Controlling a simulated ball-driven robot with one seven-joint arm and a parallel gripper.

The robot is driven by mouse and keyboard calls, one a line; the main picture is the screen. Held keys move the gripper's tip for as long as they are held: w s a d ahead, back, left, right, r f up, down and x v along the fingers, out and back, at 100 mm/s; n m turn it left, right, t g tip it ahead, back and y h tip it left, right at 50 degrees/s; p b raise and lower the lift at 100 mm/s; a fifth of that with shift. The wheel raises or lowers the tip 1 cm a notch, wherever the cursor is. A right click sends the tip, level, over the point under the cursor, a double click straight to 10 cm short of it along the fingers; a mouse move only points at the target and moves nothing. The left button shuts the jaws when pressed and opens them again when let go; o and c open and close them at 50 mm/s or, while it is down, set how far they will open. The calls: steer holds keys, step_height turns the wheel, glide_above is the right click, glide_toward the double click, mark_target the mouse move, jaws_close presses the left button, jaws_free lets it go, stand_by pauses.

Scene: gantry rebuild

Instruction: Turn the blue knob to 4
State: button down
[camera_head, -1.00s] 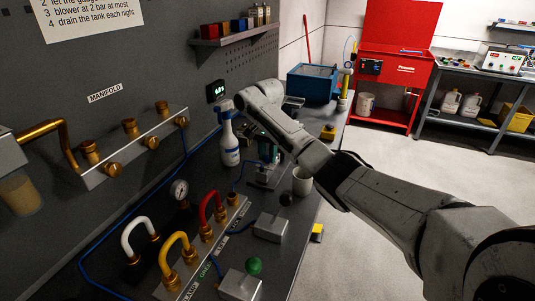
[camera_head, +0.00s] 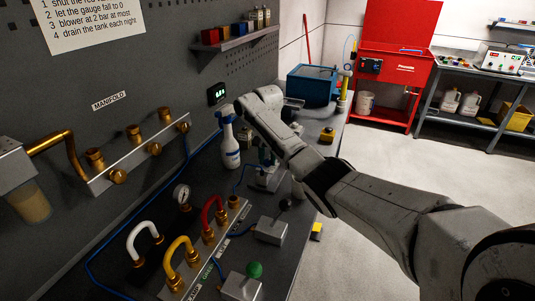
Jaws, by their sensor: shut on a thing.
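I cannot make out a blue knob or its scale. My arm reaches from the lower right to the back of the bench, and its wrist end is above the bench beside the spray bottle. My gripper is hidden behind my own arm links, so neither its fingers nor what they hold shows. Just below the wrist, a small teal and grey device (camera_head: 267,178) stands on the bench, partly covered by my arm. A small dark display (camera_head: 216,94) with lit digits is on the wall left of my wrist; I cannot read it surely.
A white spray bottle (camera_head: 230,148) stands close left of my arm. A blue bin (camera_head: 312,84) stands behind.

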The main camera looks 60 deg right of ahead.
mark_target(268, 160)
steer(key=shift+n+p, duration=0.45)
steer(key=shift+n, duration=0.75)
steer(key=c, duration=0.8)
jaws_free()
steer(key=shift+c, duration=0.2)
step_height(268, 160, up, 11)
steer(key=p, duration=0.1)
steer(key=shift+f, duration=0.15)
